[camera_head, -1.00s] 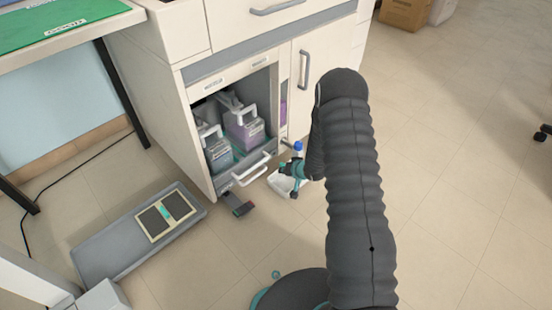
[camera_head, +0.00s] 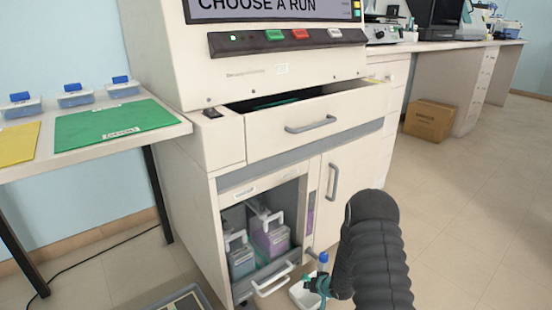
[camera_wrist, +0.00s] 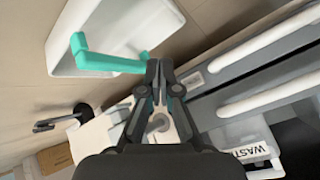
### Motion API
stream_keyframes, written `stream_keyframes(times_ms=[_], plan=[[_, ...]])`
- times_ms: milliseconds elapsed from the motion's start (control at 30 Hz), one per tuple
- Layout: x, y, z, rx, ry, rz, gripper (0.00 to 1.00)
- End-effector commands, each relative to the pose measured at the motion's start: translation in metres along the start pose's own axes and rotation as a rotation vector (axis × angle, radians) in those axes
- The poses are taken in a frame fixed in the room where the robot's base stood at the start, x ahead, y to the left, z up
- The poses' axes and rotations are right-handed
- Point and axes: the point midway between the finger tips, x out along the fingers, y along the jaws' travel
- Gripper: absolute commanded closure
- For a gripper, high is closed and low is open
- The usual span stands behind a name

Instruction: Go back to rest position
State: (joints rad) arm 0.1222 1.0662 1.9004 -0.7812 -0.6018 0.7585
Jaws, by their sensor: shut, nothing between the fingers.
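My gripper (camera_wrist: 158,75) is shut and empty in the wrist view. In the head view my gripper (camera_head: 317,284) is low in front of the cabinet, just right of the open lower compartment, partly hidden by my arm. A white tray-like container (camera_wrist: 115,30) with a teal handle (camera_wrist: 105,62) is close beyond the fingertips in the wrist view; I cannot tell whether they touch it. A white container (camera_head: 303,295) also shows by my gripper in the head view, with a blue-capped bottle (camera_head: 323,258) behind.
The staining cabinet (camera_head: 190,200) has its upper drawer (camera_head: 315,125) partly open. Its lower compartment holds bottles (camera_head: 271,238) and a white pull handle (camera_head: 272,280) juts out. A side table (camera_head: 100,142) stands left. The floor (camera_head: 470,200) at right is clear, with a cardboard box (camera_head: 430,121) farther back.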

Motion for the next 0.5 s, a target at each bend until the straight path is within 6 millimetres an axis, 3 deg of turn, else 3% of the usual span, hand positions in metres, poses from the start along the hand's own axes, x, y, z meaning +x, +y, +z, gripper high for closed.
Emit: stream_keyframes(times_ms=[267, 367, 500], plan=[[-0.018, 0.046, 0.064, -0.079, -0.236, 0.213, 1.0], [-0.038, 0.056, 0.074, -0.094, -0.314, 0.279, 1.0], [-0.08, 0.059, 0.074, -0.114, -0.412, 0.363, 1.0]])
